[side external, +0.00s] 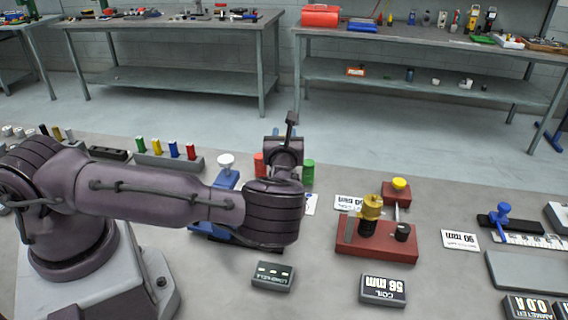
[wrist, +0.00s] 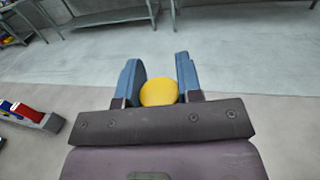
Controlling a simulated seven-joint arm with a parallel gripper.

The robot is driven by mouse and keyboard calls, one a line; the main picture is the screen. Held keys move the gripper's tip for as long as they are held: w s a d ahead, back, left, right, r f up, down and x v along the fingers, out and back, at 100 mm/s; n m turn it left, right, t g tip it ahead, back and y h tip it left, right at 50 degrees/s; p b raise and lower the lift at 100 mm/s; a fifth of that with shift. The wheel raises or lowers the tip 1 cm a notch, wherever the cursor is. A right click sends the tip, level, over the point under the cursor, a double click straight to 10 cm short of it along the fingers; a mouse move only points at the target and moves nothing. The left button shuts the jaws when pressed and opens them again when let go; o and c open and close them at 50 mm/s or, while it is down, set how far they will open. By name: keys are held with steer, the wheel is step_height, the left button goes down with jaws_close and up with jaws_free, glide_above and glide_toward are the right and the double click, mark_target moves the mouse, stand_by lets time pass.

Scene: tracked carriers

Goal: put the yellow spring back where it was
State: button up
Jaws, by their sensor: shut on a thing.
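In the wrist view my gripper (wrist: 160,84) has its two blue fingers on either side of a yellow piece (wrist: 159,93), taken as the yellow spring. Only its rounded, smooth-looking end shows; no coils can be made out. My gripper is shut on it. In the side external view my arm hides the fingers and the held piece. A red cylinder (side external: 259,164) and a green cylinder (side external: 308,172) stand on either side of my wrist; what lies between them is hidden. A grey rack (side external: 180,163) at left holds green, yellow, blue and red cylinders.
A red stand (side external: 376,245) with a brass-coloured upright (side external: 371,207) is right of my arm. A yellow-topped red block (side external: 397,191) stands behind it. A blue device (side external: 225,182) is partly behind my arm.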

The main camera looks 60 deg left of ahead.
steer(key=shift+f, duration=3)
steer(key=shift+f, duration=0.1)
steer(key=o, duration=1)
steer(key=shift+d, duration=0.1)
steer(key=v, duration=0.7)
steer(key=shift+s+d, duration=0.15)
